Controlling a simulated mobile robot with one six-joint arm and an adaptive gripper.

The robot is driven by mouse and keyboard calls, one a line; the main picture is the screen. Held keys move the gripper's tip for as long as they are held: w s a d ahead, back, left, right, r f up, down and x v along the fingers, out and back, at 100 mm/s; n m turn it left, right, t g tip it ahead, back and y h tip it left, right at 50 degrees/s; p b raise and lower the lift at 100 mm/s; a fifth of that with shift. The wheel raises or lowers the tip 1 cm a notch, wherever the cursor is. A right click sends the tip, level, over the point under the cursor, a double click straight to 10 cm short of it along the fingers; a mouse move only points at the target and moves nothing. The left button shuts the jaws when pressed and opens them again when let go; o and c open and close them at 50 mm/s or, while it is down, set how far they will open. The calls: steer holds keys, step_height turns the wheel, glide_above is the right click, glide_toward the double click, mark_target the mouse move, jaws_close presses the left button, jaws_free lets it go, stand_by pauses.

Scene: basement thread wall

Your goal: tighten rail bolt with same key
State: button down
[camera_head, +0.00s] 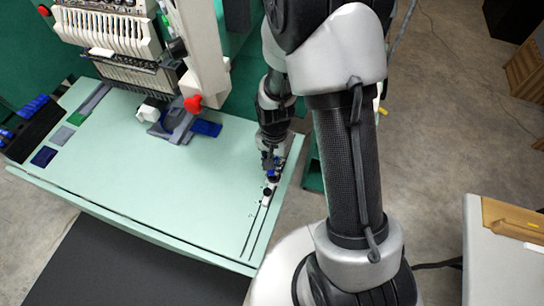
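A slotted rail (257,226) runs along the right side of the pale green table top. A small white and black block (267,194) sits at the upper end of the rail; a bolt on it is too small to make out. My gripper (271,168) points down just above and behind this block, at the table's right edge. A small blue piece (273,174) shows at its fingertips, and I cannot tell whether it is the key. The fingers are too small and dark to tell whether they are open or shut. I cannot tell whether anything touches the bolt.
An embroidery machine (120,35) with a red knob (193,104) stands at the back of the table (150,185). A dark tray (35,128) with blue items is at the left. A grey surface (495,255) stands at the lower right. The table's middle is clear.

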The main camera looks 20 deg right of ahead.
steer(key=shift+s+f, duration=0.1)
steer(key=shift+a+f, duration=0.1)
steer(key=shift+f, duration=0.25)
steer(key=shift+b, duration=0.3)
steer(key=m, duration=0.9)
steer(key=shift+m, duration=0.3)
steer(key=m, duration=0.4)
steer(key=shift+m, duration=0.3)
steer(key=m, duration=0.5)
steer(key=shift+r+n+p, duration=0.15)
steer(key=shift+n+p, duration=0.15)
steer(key=shift+n, duration=0.5)
steer(key=shift+r+p, duration=2.25)
steer(key=shift+r, duration=0.7)
